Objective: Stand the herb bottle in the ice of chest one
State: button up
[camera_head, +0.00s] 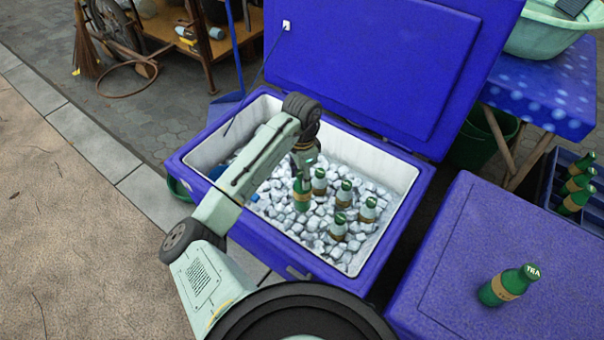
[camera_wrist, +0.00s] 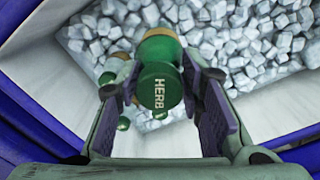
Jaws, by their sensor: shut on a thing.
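The herb bottle (camera_wrist: 160,88) is green, with HERB printed on its cap in the wrist view. My gripper (camera_wrist: 163,95) is shut on it near the top. In the head view my gripper (camera_head: 303,165) reaches down inside the open blue chest (camera_head: 405,178), and the green bottle (camera_head: 302,196) hangs below it, roughly upright. Its base is at or just over the ice (camera_head: 282,226); I cannot tell whether it touches. The chest has a white inner wall and is filled with ice cubes. No number shows on it.
Several green bottles (camera_head: 338,228) stand in the ice right of my gripper. A bottle marked TEA (camera_head: 507,286) stands on the closed blue chest (camera_head: 540,240) at right. The raised lid (camera_head: 370,60) is behind. A crate of bottles (camera_head: 578,185) is far right.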

notch_tip(320, 180, down, 5)
jog(key=b, duration=0.3)
jog(key=shift+r, duration=0.15)
jog(key=shift+f+b, duration=2.2)
jog(key=shift+f, duration=2.95)
jog(key=o, duration=1.2)
jog(key=shift+o, duration=0.3)
jog(key=o, duration=0.5)
jog(key=shift+c, duration=0.2)
jog(key=shift+r, duration=0.1)
